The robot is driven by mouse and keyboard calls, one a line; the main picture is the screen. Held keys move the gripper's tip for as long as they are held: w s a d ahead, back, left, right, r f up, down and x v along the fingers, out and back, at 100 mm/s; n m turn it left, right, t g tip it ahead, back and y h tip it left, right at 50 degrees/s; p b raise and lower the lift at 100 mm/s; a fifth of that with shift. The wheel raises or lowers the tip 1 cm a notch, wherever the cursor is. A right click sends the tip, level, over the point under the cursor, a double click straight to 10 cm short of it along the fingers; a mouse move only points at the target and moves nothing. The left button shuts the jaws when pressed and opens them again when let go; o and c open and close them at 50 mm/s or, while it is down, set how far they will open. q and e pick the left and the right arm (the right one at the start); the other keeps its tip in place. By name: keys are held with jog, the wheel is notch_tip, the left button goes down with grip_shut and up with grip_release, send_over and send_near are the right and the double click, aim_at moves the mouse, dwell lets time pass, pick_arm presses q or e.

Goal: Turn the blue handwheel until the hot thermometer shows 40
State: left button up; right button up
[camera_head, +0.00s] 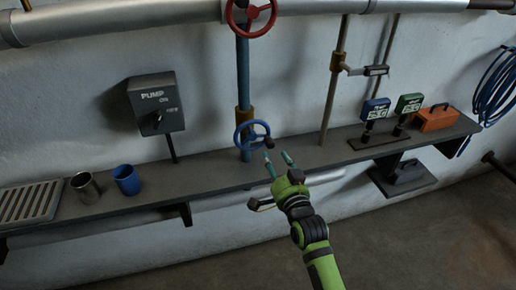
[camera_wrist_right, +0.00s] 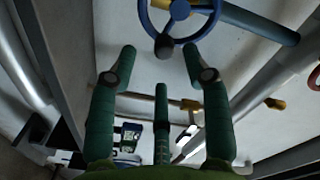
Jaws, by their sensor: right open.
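The blue handwheel (camera_head: 240,130) sits on a vertical blue pipe just above the shelf, with a dark knob on its right side. My right gripper (camera_head: 277,156) is open and empty, just below and right of the wheel, its fingers pointing toward it. In the right wrist view the wheel (camera_wrist_right: 180,40) lies just beyond the open fingertips (camera_wrist_right: 159,50); I see no clear contact. Two thermometers stand to the right, one blue (camera_head: 376,109) and one green (camera_head: 408,103). Their digits are too small to read surely, and I cannot tell which is hot. My left gripper is out of view.
A red handwheel (camera_head: 262,15) is above on the same pipe. A pump switch box (camera_head: 157,101) is on the wall. The shelf (camera_head: 210,174) holds a metal cup (camera_head: 84,187), a blue cup (camera_head: 127,181) and an orange box (camera_head: 437,119). A bare pipe (camera_head: 335,85) rises right of the wheel.

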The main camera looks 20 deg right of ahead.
aim_at(271, 147)
jog(key=shift+w+d+r, duration=0.1)
jog(key=shift+w+r, duration=0.05)
jog(key=shift+r, duration=0.35)
jog(key=w, duration=0.3)
jog(key=w+p, duration=0.1)
jog(key=w, duration=0.2)
jog(key=shift+d+f, duration=0.15)
jog(key=shift+w+f, duration=0.1)
jog(key=shift+w, duration=0.4)
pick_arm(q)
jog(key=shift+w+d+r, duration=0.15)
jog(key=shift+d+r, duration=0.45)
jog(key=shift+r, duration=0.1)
pick_arm(e)
grip_shut()
